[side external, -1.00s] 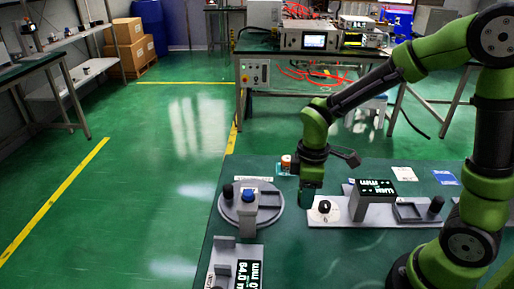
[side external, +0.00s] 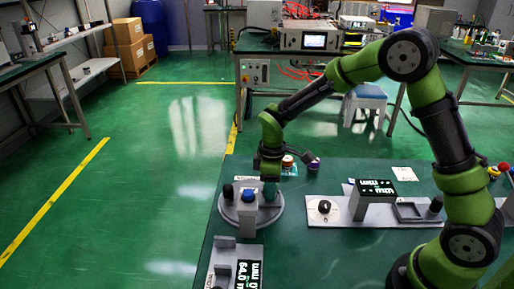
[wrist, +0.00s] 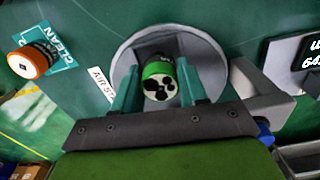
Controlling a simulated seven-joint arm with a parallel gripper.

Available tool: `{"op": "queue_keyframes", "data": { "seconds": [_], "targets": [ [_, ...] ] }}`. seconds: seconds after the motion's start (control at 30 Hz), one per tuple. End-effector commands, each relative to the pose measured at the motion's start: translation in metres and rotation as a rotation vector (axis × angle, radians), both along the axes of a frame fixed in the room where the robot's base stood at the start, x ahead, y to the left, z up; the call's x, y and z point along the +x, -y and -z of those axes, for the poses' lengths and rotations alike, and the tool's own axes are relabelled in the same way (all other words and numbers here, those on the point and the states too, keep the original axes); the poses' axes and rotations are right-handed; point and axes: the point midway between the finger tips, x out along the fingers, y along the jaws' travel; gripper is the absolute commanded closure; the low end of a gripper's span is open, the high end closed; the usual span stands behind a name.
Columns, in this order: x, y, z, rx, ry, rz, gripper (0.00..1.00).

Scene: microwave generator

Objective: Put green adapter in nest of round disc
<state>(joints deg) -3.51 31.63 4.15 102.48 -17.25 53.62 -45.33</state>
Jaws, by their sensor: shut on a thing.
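The green adapter (wrist: 158,68) sits between the two teal fingers of my gripper (wrist: 158,80) in the wrist view, with its pale end face and dark holes toward the camera. My gripper is shut on it. The grey round disc (wrist: 208,50) lies behind and below the adapter in that view. In the side view my gripper (side external: 270,190) hangs over the back right part of the round disc (side external: 232,214). The adapter is hidden there by the fingers. The nest is not clearly visible, and I cannot tell whether the adapter touches the disc.
A grey post with a blue knob (side external: 249,195) and a black knob (side external: 228,191) stand at the disc. A grey fixture with a display (side external: 375,188) stands to the right. Another display unit (side external: 240,270) is in front.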

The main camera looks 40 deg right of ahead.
Motion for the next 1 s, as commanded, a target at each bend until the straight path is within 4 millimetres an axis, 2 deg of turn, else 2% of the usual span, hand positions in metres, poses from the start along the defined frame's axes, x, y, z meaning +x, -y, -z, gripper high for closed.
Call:
{"op": "queue_keyframes", "data": {
  "seconds": [0.63, 0.67, 0.7, 0.8, 1.0],
  "targets": [
    [0.0, 0.0, 0.011, 0.001, 0.001, 0.001, 0.99],
    [0.0, 0.0, 0.011, 0.0, 0.0, 0.001, 0.55],
    [0.0, 0.0, 0.011, 0.0, 0.0, 0.0, 0.49],
    [0.0, 0.0, 0.011, 0.0, 0.0, 0.0, 0.33],
    [0.0, 0.0, 0.011, 0.0, 0.0, 0.0, 0.32]
  ]
}}
